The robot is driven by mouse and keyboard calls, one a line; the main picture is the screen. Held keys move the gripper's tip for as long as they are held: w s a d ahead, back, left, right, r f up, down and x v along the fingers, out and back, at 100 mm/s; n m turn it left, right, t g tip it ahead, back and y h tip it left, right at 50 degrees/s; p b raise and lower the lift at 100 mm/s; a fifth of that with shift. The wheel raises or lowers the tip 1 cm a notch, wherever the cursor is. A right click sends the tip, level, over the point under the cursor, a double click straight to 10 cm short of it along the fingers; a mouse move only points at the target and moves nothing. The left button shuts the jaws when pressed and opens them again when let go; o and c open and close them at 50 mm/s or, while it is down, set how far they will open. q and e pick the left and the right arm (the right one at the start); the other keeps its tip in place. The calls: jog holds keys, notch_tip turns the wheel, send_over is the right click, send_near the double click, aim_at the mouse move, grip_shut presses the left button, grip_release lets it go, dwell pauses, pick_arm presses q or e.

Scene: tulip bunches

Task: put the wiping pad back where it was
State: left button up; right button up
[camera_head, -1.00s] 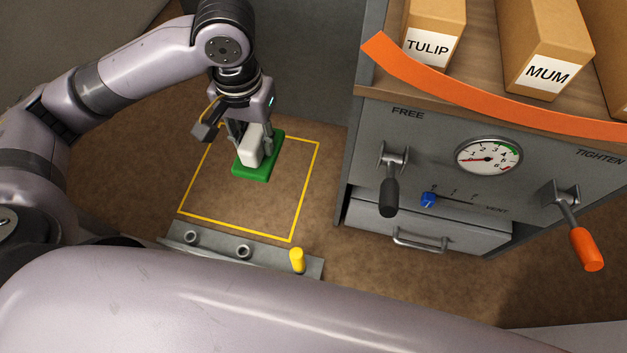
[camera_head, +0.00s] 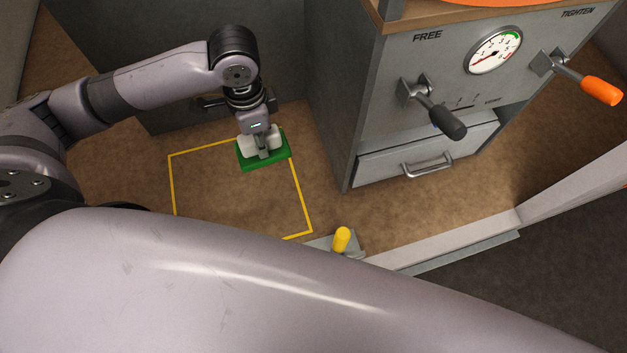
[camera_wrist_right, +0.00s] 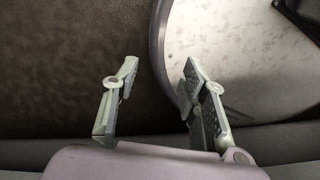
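The wiping pad is a green slab (camera_head: 265,160) with a white block handle (camera_head: 247,146) on top. It is at the far right corner of a yellow outline (camera_head: 298,190) on the brown surface and covers that corner in the head view. My left gripper (camera_head: 262,150) is over the pad from above, its fingers closed across the white handle. I cannot tell whether the pad touches the surface or is just above it. My right gripper (camera_wrist_right: 155,85) is open and empty in the right wrist view, its two fingers well apart.
A grey cabinet with a gauge (camera_head: 493,53), a black-knobbed lever (camera_head: 440,120), an orange-knobbed lever (camera_head: 600,90) and a drawer (camera_head: 428,157) stands right of the pad. A yellow peg (camera_head: 341,240) stands near the outline's near right corner.

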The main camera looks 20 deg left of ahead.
pick_arm(q)
jog(key=s+a+f+m+b, duration=0.1)
jog(key=a+f+m+b, duration=0.1)
jog(key=a+f+m, duration=0.4)
jog(key=s+a+f+m+b, duration=0.1)
jog(key=s+f+m+b, duration=0.15)
jog(key=f+m, duration=0.7)
jog(key=w+d+f+n+p, duration=0.1)
jog(key=w+d, duration=0.5)
jog(key=d, duration=0.2)
jog(key=w+d+p, duration=0.1)
jog(key=w+d, duration=0.5)
jog(key=d, duration=0.2)
jog(key=f, duration=0.6)
jog(key=shift+s+a+f, duration=0.1)
jog(key=shift+s+f, duration=0.1)
jog(key=shift+s, duration=0.15)
jog(key=shift+w+f, duration=0.15)
jog(key=shift+f, duration=0.3)
pick_arm(e)
jog(key=f, duration=0.1)
jog(key=w+f, duration=0.1)
jog(key=d+f, duration=0.1)
jog(key=shift+w+f, duration=0.15)
jog(key=shift+w, duration=0.1)
jog(key=shift+a, duration=0.1)
